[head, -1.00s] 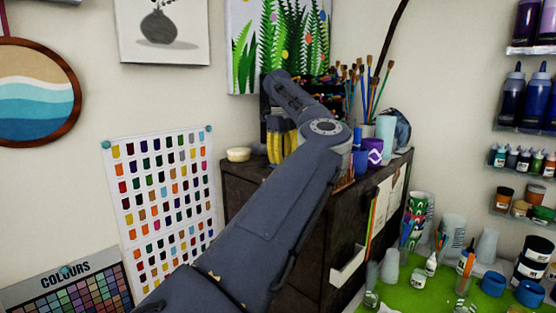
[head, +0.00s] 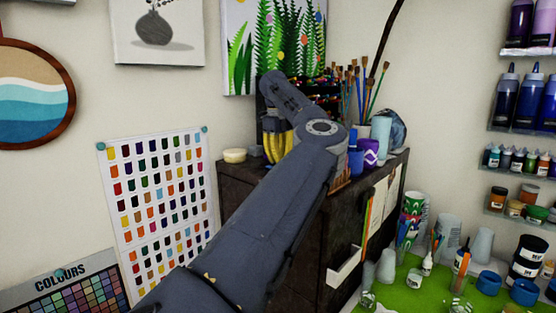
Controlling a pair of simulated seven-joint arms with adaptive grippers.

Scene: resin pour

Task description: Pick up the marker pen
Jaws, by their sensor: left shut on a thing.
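My left arm reaches up from the bottom of the head view to the top of the dark cabinet (head: 250,215). Its far end, with my left gripper (head: 272,86), is at the back of the cabinet top, by a dark rack of colourful pens (head: 312,88). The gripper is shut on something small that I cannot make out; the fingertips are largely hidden. I cannot single out the marker pen. Yellow upright shapes (head: 277,147) show just below the arm's end. My right gripper is not in view.
Right of the arm on the cabinet top are a purple cup (head: 369,152), a pale blue cylinder (head: 381,129) and a bunch of brushes (head: 376,88). A small cream tub (head: 234,155) sits at the left edge. A green work surface (head: 408,292) with pots lies lower right.

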